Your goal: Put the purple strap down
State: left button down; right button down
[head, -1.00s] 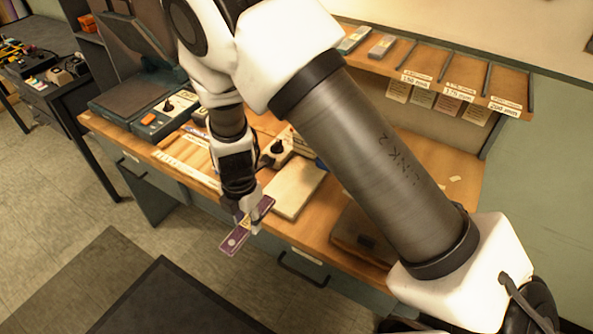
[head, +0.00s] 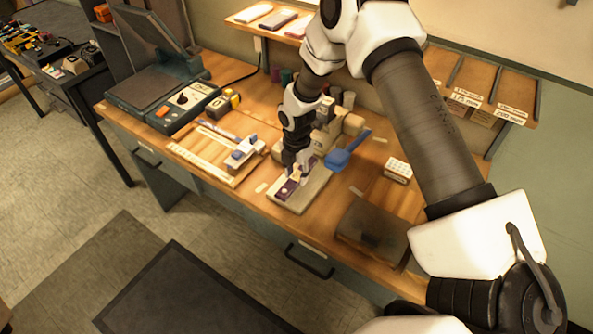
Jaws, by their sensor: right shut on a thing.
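The purple strap (head: 286,190) is a short dark purple piece with a pale mark, in the middle of the head view. My right gripper (head: 298,176) points down and is shut on it, near its far end. The strap is over the left part of a pale flat board (head: 312,192) on the wooden bench. I cannot tell whether it touches the board or hangs just above it. The fingers hide part of the strap. My left gripper is not in view.
A beige device (head: 351,124) and a blue paddle-like part (head: 349,149) stand just behind the board. A white block (head: 398,170) and a dark box (head: 372,228) lie to the right. A wooden frame (head: 207,152) and a press-like machine (head: 160,92) are left.

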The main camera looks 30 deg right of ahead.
jog(key=shift+a+f, duration=0.15)
jog(key=shift+a, duration=0.1)
jog(key=shift+d+f+b, duration=0.1)
jog(key=shift+f+b, duration=0.3)
jog(key=shift+f, duration=0.05)
jog(key=c, duration=0.7)
grip_release()
